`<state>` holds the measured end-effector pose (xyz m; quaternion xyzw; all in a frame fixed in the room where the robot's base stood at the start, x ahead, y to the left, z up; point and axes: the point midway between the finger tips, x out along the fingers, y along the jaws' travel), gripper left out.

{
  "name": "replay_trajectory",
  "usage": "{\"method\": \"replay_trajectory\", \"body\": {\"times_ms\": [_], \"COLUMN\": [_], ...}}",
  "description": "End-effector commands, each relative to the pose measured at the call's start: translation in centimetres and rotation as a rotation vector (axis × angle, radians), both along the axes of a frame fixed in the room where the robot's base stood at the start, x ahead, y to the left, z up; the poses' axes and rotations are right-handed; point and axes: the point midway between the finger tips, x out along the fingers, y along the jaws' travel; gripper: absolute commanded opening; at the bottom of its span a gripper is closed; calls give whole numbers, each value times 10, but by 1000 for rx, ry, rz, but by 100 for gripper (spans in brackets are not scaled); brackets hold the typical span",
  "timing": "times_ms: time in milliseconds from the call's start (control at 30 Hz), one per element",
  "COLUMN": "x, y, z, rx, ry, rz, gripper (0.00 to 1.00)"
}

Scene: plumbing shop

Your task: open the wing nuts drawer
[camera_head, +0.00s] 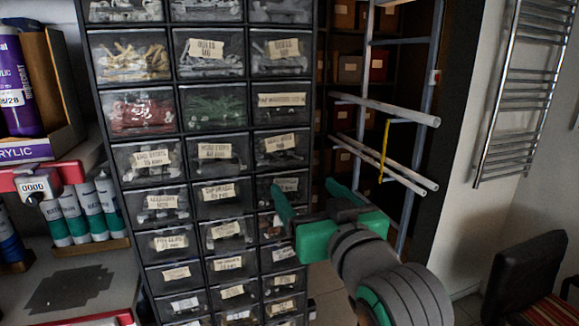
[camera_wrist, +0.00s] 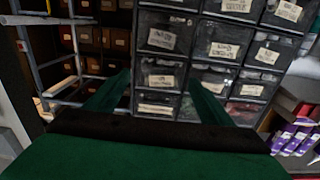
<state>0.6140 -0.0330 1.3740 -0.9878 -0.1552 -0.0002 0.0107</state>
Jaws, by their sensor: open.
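A dark drawer cabinet (camera_head: 186,82) stands left of centre in the head view, with several columns of clear-fronted labelled drawers. The labels are too small and blurred for me to tell which drawer is the wing nuts one. All the drawers I can see look shut. My gripper (camera_head: 303,187) is open and empty, in front of the right column. Its left finger overlaps a labelled drawer (camera_head: 287,185) there; I cannot tell whether it touches. In the wrist view my gripper (camera_wrist: 158,77) has its fingers apart, with a labelled drawer (camera_wrist: 161,79) showing between them.
A rack with pale pipes (camera_head: 385,108) stands right of the cabinet, before dark shelves with boxes. A towel radiator (camera_head: 520,90) hangs on the right wall. A dark chair (camera_head: 525,275) stands at lower right. A counter with tubes (camera_head: 75,215) is at left.

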Motion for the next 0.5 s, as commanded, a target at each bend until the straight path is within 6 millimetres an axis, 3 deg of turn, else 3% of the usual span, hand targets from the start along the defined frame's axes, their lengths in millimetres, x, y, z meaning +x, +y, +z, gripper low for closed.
{"method": "replay_trajectory", "body": {"times_ms": [233, 500], "x": [2, 42], "y": [4, 17], "z": [12, 11], "rx": [-22, -21], "ry": [-1, 2], "rz": [6, 6], "gripper": [75, 75]}}
